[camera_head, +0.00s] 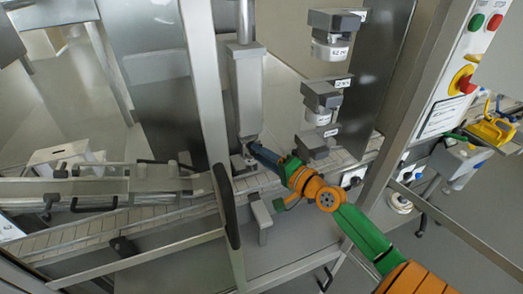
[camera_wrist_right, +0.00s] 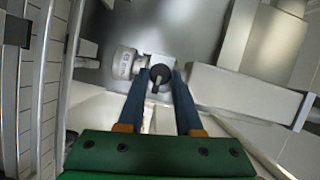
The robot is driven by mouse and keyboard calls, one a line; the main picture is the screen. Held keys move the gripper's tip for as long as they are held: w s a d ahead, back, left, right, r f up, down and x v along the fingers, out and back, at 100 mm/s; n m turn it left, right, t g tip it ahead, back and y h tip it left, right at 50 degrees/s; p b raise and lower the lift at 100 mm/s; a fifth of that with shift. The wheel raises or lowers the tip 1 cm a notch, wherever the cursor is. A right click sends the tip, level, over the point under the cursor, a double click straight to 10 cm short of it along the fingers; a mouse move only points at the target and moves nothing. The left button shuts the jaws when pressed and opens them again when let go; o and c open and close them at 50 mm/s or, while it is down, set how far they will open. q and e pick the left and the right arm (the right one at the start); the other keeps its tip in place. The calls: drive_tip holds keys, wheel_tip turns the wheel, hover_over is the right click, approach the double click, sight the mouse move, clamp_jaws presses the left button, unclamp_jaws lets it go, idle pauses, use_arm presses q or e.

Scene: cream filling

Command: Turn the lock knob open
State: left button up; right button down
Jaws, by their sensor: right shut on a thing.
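The lock knob (camera_wrist_right: 160,74) is a small black round knob with a raised bar, in the upper middle of the right wrist view. It sits on a light metal fitting on the machine. My right gripper (camera_wrist_right: 158,86) has its two blue fingers on either side of the knob and is shut on it. In the head view, my right gripper (camera_head: 254,149) reaches the foot of the upright grey metal housing (camera_head: 246,95); the fingers largely hide the knob there. My left gripper is not in view.
A slatted conveyor (camera_head: 110,227) runs behind the frame posts. A metal post (camera_head: 207,95) stands left of my right gripper. Grey dosing units (camera_head: 321,97) hang to its right. A control panel with a red emergency button (camera_head: 465,84) is at far right.

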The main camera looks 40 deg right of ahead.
drive_tip(key=shift+r, duration=0.2)
idle(0.4)
drive_tip(key=c, duration=0.6)
unclamp_jaws()
drive_tip(key=shift+w+d+f, duration=0.1)
drive_tip(key=shift+f, duration=0.05)
drive_tip(key=s, duration=0.2)
drive_tip(key=s+b, duration=0.1)
drive_tip(key=s, duration=0.1)
drive_tip(key=s+d+b, duration=0.1)
drive_tip(key=s, duration=0.2)
drive_tip(key=shift+r, duration=0.3)
